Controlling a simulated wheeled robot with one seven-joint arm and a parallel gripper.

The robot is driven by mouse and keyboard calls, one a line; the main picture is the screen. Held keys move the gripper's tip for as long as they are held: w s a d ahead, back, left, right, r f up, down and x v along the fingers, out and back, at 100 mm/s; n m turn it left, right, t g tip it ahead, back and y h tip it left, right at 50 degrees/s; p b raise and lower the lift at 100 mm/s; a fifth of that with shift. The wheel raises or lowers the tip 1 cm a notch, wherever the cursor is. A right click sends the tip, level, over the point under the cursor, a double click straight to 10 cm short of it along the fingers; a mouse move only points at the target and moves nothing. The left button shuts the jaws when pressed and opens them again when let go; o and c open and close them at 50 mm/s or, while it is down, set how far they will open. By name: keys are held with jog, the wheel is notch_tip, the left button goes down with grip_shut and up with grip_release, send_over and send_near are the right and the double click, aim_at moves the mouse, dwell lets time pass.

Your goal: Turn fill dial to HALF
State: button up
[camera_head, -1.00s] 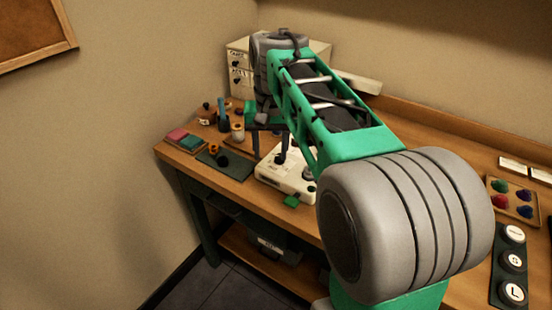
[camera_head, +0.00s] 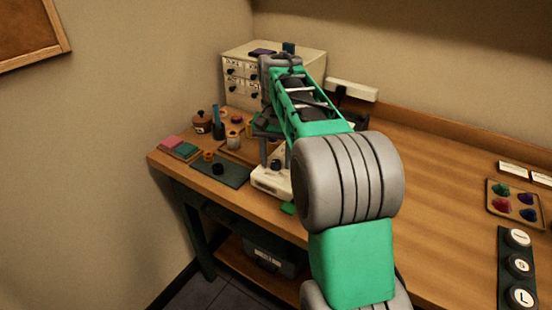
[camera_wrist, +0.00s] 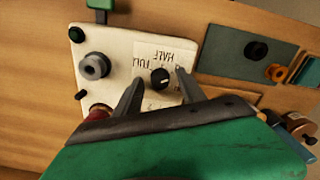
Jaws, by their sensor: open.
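The fill dial (camera_wrist: 160,77) is a small black knob on the white panel of a machine (camera_wrist: 90,45), which also shows in the head view (camera_head: 268,183). The words HALF and FULL appear upside down beside the dial in the wrist view. Its pointer is too small to read surely. My gripper (camera_wrist: 158,76) is open, with one dark finger on each side of the dial; contact cannot be told. In the head view, my green and grey arm reaches over the machine and hides much of it.
The panel also bears a grey knob (camera_wrist: 95,66) and a dark green button (camera_wrist: 84,34). A dark green mat (camera_wrist: 240,50) with small round pieces lies beside the machine. The table's right middle is clear.

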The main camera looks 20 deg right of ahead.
grip_shut()
dwell(0.4)
jog(key=shift+r, duration=0.1)
jog(key=shift+r+n+p, duration=0.1)
jog(key=shift+n+p, duration=0.8)
jog(key=shift+n, duration=0.1)
jog(key=n+p, duration=0.2)
jog(key=n, duration=0.1)
jog(key=shift+n, duration=0.3)
jog(key=n+p, duration=0.2)
jog(key=n, duration=0.4)
jog(key=shift+p, duration=0.3)
